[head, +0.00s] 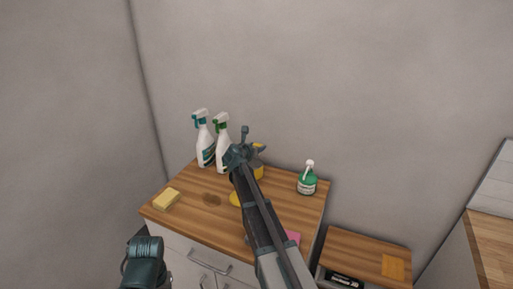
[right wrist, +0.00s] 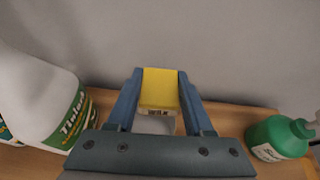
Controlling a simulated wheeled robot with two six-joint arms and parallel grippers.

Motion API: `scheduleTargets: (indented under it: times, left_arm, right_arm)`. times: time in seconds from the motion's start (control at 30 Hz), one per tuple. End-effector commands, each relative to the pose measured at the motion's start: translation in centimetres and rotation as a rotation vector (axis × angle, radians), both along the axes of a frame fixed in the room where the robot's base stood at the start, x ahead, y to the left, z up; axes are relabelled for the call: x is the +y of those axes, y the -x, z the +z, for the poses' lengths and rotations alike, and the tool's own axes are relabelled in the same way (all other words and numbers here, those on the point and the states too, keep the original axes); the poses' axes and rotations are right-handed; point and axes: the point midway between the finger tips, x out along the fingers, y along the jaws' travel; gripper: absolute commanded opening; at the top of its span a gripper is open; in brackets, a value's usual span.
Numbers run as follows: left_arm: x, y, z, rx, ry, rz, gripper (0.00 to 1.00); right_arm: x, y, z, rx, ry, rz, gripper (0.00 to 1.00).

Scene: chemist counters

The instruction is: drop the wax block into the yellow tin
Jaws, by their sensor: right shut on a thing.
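My right gripper (head: 250,140) is raised over the back of the wooden counter. In the right wrist view its two blue fingers (right wrist: 160,100) are shut on a yellow block (right wrist: 160,86), which I take to be the wax block. Its lower part is pale with small dark marks. In the head view, yellow (head: 259,173) shows beside and below the gripper; I cannot tell whether it is the yellow tin. Another yellow patch (head: 235,198) lies on the counter, mostly hidden by my right arm.
Two white spray bottles (head: 205,145) stand left of my right gripper. A green soap pump bottle (head: 307,182) stands to the right. A pale yellow block (head: 166,199) lies at the counter's left edge. A pink thing (head: 293,237) lies near the front. A lower wooden unit stands at right.

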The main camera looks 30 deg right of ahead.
Motion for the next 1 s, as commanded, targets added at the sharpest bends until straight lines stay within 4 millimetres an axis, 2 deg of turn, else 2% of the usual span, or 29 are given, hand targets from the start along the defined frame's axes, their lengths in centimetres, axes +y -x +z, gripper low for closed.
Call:
scheduleTargets:
  times: [0.07, 0.33, 0.37, 0.53, 0.57, 0.87, 1.0]
  left_arm:
    - [0.0, 0.0, -0.8, 0.0, 0.0, 0.0, 0.55]
    - [0.0, 0.0, -0.7, 0.0, 0.0, 0.0, 0.55]
    - [0.0, 0.0, -0.7, 0.0, 0.0, 0.0, 0.55]
    - [0.0, 0.0, -0.7, 0.0, 0.0, 0.0, 0.55]
    - [0.0, 0.0, -0.7, 0.0, 0.0, 0.0, 0.55]
    - [0.0, 0.0, -0.6, 0.0, 0.0, 0.0, 0.55]
    - [0.0, 0.0, 0.1, 0.0, 0.0, 0.0, 0.55]
  right_arm:
    - [0.0, 0.0, -0.8, 0.0, 0.0, 0.0, 0.0]
    - [0.0, 0.0, -0.7, 0.0, 0.0, 0.0, 0.0]
    - [0.0, 0.0, -0.7, 0.0, 0.0, 0.0, 0.53]
    - [0.0, 0.0, -0.7, 0.0, 0.0, 0.0, 0.84]
    - [0.0, 0.0, -0.7, 0.0, 0.0, 0.0, 0.87]
    - [0.1, 0.1, -0.6, 0.0, 0.0, 0.0, 0.87]
    - [1.2, 1.1, 0.1, -0.001, -0.001, 0.002, 0.87]
